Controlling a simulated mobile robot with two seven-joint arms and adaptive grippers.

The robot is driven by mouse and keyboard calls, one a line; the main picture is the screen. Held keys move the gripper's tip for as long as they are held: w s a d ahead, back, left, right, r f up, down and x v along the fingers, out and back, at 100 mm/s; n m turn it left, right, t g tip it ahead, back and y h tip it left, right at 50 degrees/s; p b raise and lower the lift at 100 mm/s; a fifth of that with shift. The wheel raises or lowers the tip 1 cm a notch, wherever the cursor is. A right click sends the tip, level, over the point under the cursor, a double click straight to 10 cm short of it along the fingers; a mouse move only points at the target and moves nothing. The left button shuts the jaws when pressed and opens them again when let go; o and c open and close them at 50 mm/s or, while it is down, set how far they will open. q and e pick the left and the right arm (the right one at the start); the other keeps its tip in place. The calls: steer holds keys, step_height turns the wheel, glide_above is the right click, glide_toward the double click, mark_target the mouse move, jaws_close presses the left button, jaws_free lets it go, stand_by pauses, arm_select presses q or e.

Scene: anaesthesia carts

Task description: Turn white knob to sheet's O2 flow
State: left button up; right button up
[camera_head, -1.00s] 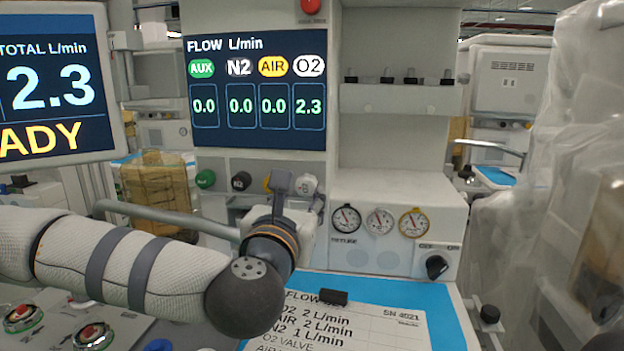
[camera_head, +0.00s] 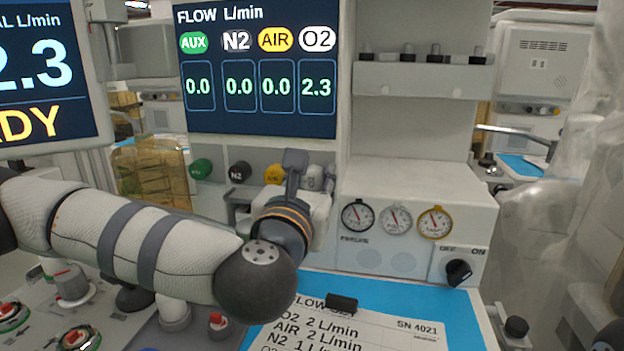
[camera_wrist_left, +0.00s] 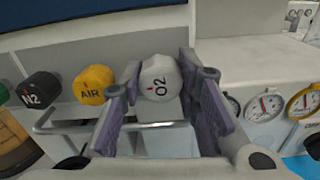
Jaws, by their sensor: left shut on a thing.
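The white O2 knob (camera_wrist_left: 160,78) sits between the purple-grey fingers of my left gripper (camera_wrist_left: 163,85) in the left wrist view. The gripper is shut on it, and the O2 lettering is turned sideways. In the head view, my left gripper (camera_head: 305,172) partly hides the white knob (camera_head: 315,178). The flow display (camera_head: 258,85) reads 2.3 under O2 and 0.0 under AUX, N2 and AIR. The sheet (camera_head: 350,328) on the blue surface lists O2 2 L/min, AIR 2 L/min and N2 1 L/min. My right gripper is not in view.
The yellow AIR knob (camera_wrist_left: 94,84) and black N2 knob (camera_wrist_left: 41,90) stand left of the white one. A green knob (camera_head: 201,168) is farther left. Gauges (camera_head: 397,219) and a black OFF/ON switch (camera_head: 458,272) are to the right. A black clip (camera_head: 341,303) lies on the sheet.

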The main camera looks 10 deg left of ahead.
arm_select(q)
steer(key=shift+s+r, duration=0.1)
steer(key=shift+r, duration=0.25)
steer(key=shift+w+f+m, duration=0.2)
steer(key=shift+f+m, duration=0.1)
steer(key=shift+f, duration=0.05)
steer(key=o, duration=0.9)
steer(key=s, duration=0.7)
steer(key=shift+s, duration=0.25)
